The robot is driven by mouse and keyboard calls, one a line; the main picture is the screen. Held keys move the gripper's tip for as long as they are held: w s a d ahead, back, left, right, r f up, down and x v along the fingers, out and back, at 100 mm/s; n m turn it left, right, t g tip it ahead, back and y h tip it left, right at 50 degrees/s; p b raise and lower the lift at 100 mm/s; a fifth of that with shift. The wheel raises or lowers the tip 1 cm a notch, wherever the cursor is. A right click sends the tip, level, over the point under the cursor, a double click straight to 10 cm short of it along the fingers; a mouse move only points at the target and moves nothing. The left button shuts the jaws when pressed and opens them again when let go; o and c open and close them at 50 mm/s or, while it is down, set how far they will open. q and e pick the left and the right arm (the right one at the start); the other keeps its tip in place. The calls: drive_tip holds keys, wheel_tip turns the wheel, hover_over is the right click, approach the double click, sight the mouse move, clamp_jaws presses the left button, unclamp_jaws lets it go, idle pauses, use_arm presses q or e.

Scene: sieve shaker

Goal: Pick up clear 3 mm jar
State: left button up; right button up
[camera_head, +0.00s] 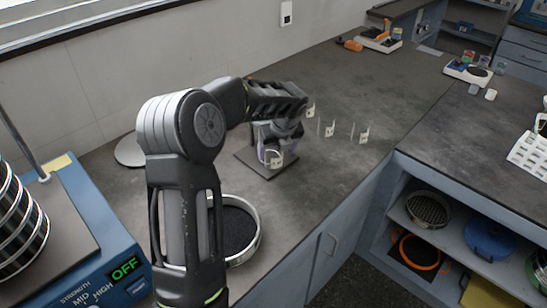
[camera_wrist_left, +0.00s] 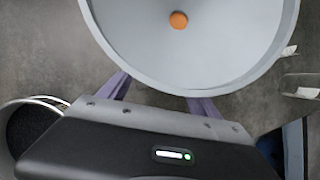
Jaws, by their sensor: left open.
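A clear jar with a pale label (camera_head: 275,160) stands at a dark square pad (camera_head: 258,166) on the bench. Its print is too small to read. My left gripper (camera_head: 270,138) is open, pointing down right at this jar. In the left wrist view a large pale round shape with an orange dot in its middle (camera_wrist_left: 215,60) fills the top. It covers the tips of my two purple fingers. I cannot tell whether the fingers touch the jar. Other clear labelled jars (camera_head: 361,133) stand to the right. My right gripper is not in view.
A round sieve with dark contents (camera_head: 258,236) stands near the front edge, and shows in the left wrist view (camera_wrist_left: 62,101). A blue shaker (camera_head: 105,245) reading OFF is at the left. Scales (camera_head: 467,72) stand farther back. The bench (camera_head: 335,75) behind the jars is clear.

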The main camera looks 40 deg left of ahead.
sight(274, 157)
use_arm(q)
drive_tip(key=p+x, duration=0.1)
drive_tip(key=x, duration=0.4)
drive_tip(key=shift+f, duration=0.1)
drive_tip(key=shift+c, duration=0.5)
clamp_jaws()
idle(0.8)
